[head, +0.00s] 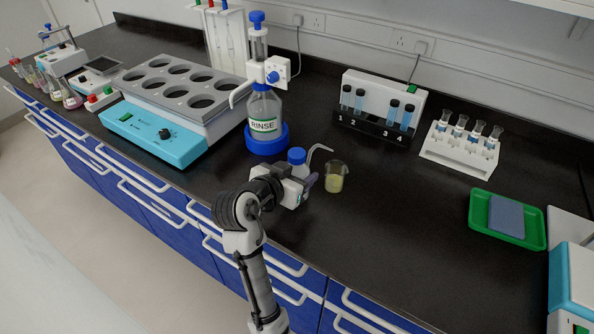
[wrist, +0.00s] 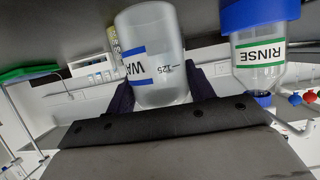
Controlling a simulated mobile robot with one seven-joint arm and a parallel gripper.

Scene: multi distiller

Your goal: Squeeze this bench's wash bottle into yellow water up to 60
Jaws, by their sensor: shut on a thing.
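The wash bottle (head: 297,157) has a blue cap and a thin bent white spout pointing right. My gripper (head: 306,186) is shut on its body. The wrist view shows the bottle's translucent body (wrist: 165,75) between the fingers, with a blue-banded label and a 125 mark; the picture is upside down. The bottle looks about upright; whether it touches the bench is unclear. The beaker of yellow water (head: 336,178) stands just right of my gripper, the spout tip appearing near its rim. Its level against the marks is too small to read.
A large RINSE bottle (head: 264,115) with a blue base stands behind and left of my gripper. A water bath (head: 165,135) is further left. A numbered vial rack (head: 372,125), a white tube rack (head: 440,152) and a green tray (head: 480,213) are right. The front right bench is clear.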

